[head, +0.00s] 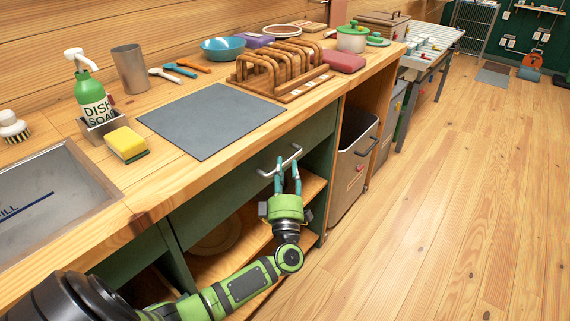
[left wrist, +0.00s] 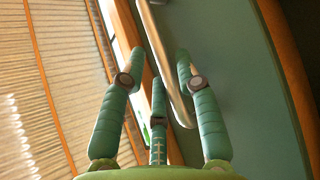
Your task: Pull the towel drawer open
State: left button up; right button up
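The drawer has a dark green front (head: 225,193) under the wooden counter, and it looks closed and flush. Its metal bar handle (head: 281,163) is on the right part of the front. My left gripper (head: 288,166) is at the handle with its teal fingers pointing up at it. In the left wrist view the gripper (left wrist: 157,62) is open, and the handle (left wrist: 162,55) runs between its spread fingers. I cannot tell whether any finger touches the bar. No towel shows. My right gripper is not in view.
Below the drawer is an open shelf with a plate (head: 217,236). A grey bin (head: 352,165) stands to the right of the cabinet. The counter holds a grey mat (head: 212,118), a wooden rack (head: 262,85) and a soap bottle (head: 90,95). The floor at right is clear.

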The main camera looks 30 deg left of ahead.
pick_arm(q)
jog(key=shift+x, duration=1.1)
jog(key=shift+d+f, duration=0.1)
grip_shut()
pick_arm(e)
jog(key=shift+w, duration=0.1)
